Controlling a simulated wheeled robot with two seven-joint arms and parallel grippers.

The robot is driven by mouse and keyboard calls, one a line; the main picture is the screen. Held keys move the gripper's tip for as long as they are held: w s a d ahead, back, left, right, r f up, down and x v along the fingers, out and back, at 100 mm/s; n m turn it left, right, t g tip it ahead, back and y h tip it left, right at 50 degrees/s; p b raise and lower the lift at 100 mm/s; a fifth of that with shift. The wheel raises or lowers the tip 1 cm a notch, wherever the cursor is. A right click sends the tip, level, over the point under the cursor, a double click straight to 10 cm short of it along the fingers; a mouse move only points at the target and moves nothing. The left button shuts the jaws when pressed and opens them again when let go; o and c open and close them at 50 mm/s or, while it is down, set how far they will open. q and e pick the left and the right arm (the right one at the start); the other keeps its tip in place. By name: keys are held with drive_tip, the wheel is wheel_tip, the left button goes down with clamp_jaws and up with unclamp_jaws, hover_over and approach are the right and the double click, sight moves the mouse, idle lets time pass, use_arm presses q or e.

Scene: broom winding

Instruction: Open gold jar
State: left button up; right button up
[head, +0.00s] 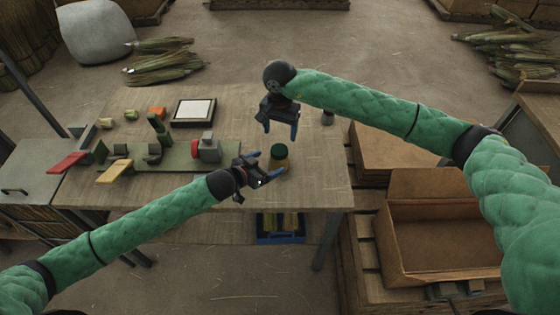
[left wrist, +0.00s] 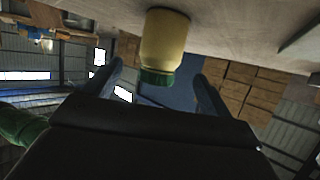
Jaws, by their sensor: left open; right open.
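The gold jar (head: 279,164) stands upright on the table (head: 320,185) near its right end, with a dark green lid (head: 278,151) on it. My left gripper (head: 266,174) is open just left of the jar. In the left wrist view, which is upside down, the jar (left wrist: 164,42) and its lid (left wrist: 157,78) show ahead between the two open fingers (left wrist: 158,85). The fingers do not visibly touch it. My right gripper (head: 279,122) is open and empty, pointing down above and behind the jar.
A green board with a grey and red device (head: 207,149) lies left of the jar. A framed white pad (head: 194,112) is behind it. A small dark cup (head: 328,117) stands at the back right. An open cardboard box (head: 438,235) is right of the table.

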sight(274, 159)
use_arm(q)
drive_tip(key=shift+x, duration=3.65)
use_arm(e)
drive_tip(key=shift+a, duration=0.15)
use_arm(q)
drive_tip(key=shift+f, duration=0.1)
drive_tip(key=shift+c, duration=0.2)
